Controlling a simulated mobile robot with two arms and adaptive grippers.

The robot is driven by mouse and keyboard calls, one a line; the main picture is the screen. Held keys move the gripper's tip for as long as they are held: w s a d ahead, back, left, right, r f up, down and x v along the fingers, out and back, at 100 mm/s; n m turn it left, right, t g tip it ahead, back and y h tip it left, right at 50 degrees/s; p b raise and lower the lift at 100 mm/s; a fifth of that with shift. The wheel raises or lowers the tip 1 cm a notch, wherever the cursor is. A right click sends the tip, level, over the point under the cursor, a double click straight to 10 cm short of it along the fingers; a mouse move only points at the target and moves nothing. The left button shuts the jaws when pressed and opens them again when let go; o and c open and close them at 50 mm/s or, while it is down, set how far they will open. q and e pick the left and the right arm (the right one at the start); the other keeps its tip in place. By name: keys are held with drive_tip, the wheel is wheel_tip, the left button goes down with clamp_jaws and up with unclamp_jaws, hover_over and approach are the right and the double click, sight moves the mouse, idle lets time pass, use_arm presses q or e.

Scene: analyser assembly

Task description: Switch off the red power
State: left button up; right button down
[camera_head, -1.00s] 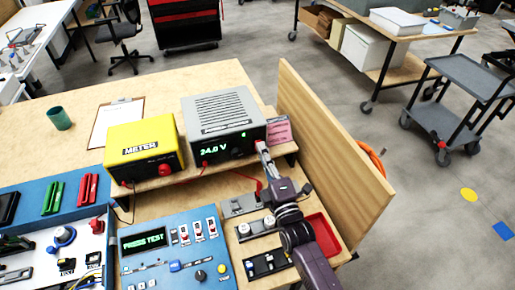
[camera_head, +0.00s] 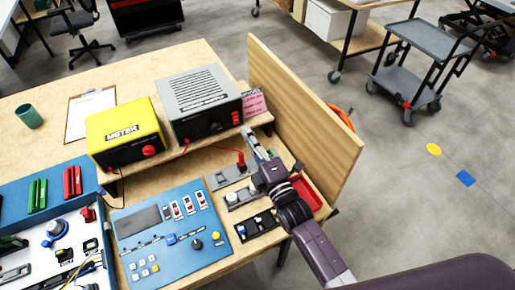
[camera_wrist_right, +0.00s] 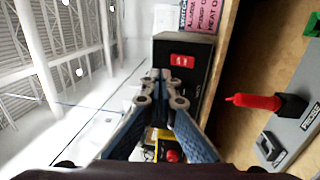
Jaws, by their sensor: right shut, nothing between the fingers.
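The grey power supply (camera_head: 205,103) stands on the raised wooden shelf, and its front display is dark. Its red power switch (camera_head: 236,117) is at the right end of the black front. The switch also shows in the wrist view (camera_wrist_right: 182,61), just beyond the fingertips. My right gripper (camera_head: 248,134) is shut and empty, a little in front of and below the switch. In the wrist view its fingertips (camera_wrist_right: 160,75) are together near the black front; I cannot tell whether they touch it. My left gripper is not in view.
A yellow meter (camera_head: 124,132) stands left of the supply. A blue panel (camera_head: 165,235) with a dark screen lies in front. A tall wooden board (camera_head: 305,125) borders the right side.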

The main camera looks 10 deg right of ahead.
use_arm(q)
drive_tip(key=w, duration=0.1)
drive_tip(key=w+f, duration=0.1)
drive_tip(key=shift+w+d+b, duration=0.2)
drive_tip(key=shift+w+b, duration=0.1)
drive_tip(key=shift+b, duration=0.05)
use_arm(e)
drive_tip(key=s+d+r, duration=0.1)
drive_tip(key=s+d, duration=0.1)
drive_tip(key=s, duration=0.4)
drive_tip(key=shift+r, duration=0.25)
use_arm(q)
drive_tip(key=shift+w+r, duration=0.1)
